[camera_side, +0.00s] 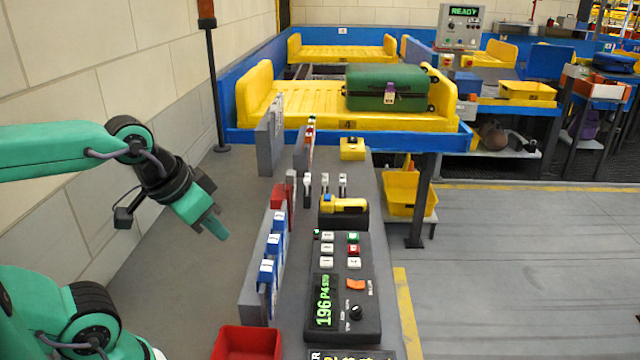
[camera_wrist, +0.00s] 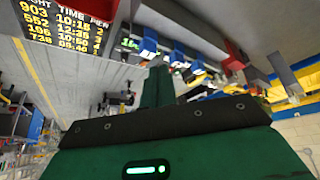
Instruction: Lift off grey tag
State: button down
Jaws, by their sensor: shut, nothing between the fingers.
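Tags hang along a grey rail (camera_side: 252,297): several blue tags (camera_side: 273,245) nearest, then a red tag (camera_side: 279,197). A narrow grey piece (camera_side: 291,187) stands just past the red one; I cannot tell for sure that it is the grey tag. In the wrist view the blue tags (camera_wrist: 178,57), the red tag (camera_wrist: 235,57) and a grey piece (camera_wrist: 284,72) show in a slanting row. My gripper (camera_side: 219,233) is shut and empty, left of the rail and apart from it. Its fingers (camera_wrist: 158,86) also show in the wrist view.
A black control panel (camera_side: 343,285) with buttons lies right of the rail, with a yellow scanner (camera_side: 343,205) beyond it. A red bin (camera_side: 247,343) stands in front. A green suitcase (camera_side: 420,82) with a purple tag lies on a yellow tray (camera_side: 300,108). Space between wall and rail is clear.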

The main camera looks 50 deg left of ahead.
dwell(0.3)
jog(key=c, duration=1)
grip_release()
jog(key=shift+w, duration=0.1)
